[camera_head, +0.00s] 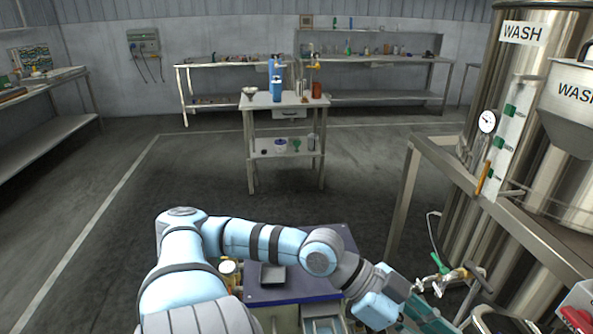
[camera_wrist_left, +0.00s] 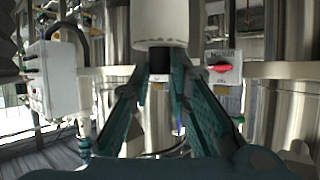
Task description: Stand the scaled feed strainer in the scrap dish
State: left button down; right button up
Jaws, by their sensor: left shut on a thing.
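My left gripper (camera_wrist_left: 161,68) is closed in the left wrist view, its teal fingers meeting at a short black neck (camera_wrist_left: 160,60) under a pale cylinder (camera_wrist_left: 161,24). I take this held piece to be the feed strainer; its scale cannot be made out. In the head view the left wrist reaches right, toward the valve fittings; fingers and strainer cannot be made out there. A metal bowl (camera_head: 249,91) stands on the far table, and a dark square tray (camera_head: 272,277) lies on the near deck. I cannot tell which is the scrap dish. The right gripper is out of view.
Large steel WASH tanks (camera_head: 522,105) and a metal frame (camera_head: 440,160) stand at the right. A green-handled valve (camera_head: 438,262) is close to my left wrist. The left wrist view shows a red-knobbed switch box (camera_wrist_left: 222,68). Open floor (camera_head: 130,210) lies toward the far table (camera_head: 283,130).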

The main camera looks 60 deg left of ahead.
aim_at(273, 275)
jog(key=i, duration=0.85)
jog(key=u, duration=1.7)
